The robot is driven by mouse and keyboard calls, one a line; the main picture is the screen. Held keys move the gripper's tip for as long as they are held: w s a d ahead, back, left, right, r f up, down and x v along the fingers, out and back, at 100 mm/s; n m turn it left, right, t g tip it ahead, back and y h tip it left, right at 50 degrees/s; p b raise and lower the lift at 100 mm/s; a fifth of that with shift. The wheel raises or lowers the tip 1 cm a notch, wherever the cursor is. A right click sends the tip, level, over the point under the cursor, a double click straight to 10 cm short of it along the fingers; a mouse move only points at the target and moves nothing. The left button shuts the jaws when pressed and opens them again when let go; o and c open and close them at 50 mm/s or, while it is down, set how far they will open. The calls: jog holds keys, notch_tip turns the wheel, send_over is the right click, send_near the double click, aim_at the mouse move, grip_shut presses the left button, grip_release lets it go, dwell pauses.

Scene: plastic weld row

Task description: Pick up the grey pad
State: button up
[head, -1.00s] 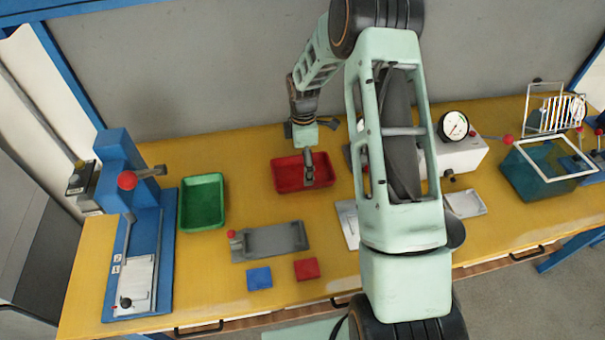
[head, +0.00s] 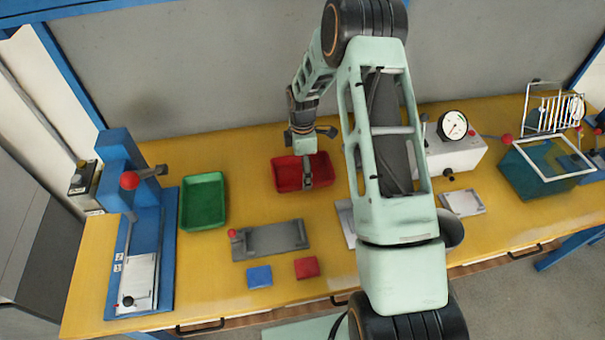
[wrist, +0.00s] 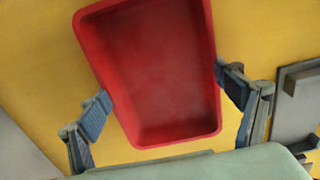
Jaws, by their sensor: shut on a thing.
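My gripper (wrist: 165,100) is low at the red tray (wrist: 160,75), with one finger against each long side wall in the wrist view. It is shut on the tray. The tray's inside looks empty there. In the head view my gripper (head: 308,178) shows in front of the red tray (head: 285,176), which sits at the middle of the yellow bench. I cannot make out a loose grey pad in either view. My arm hides part of the bench to the right.
A grey fixture (head: 272,240) with a red knob lies in front of the tray. A blue pad (head: 259,276) and a red pad (head: 306,267) lie nearer. A green tray (head: 203,202) and a blue press (head: 150,250) stand left. A gauge box (head: 455,155) stands right.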

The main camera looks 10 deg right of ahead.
jog(key=shift+r, duration=0.1)
jog(key=shift+r+b, duration=0.3)
jog(key=shift+r, duration=0.15)
jog(key=s+a+r+b, duration=0.3)
jog(key=s+a+r, duration=0.7)
jog(key=r, duration=0.2)
jog(key=s+d, duration=0.8)
jog(key=s, duration=0.4)
jog(key=b, duration=0.8)
send_over(296, 198)
jog(key=s, duration=0.1)
notch_tip(296, 198, down, 9)
jog(key=shift+r, duration=0.1)
jog(key=f+b, duration=0.1)
jog(key=w+f+b, duration=0.1)
jog(key=f, duration=0.1)
jog(key=shift+f, duration=0.5)
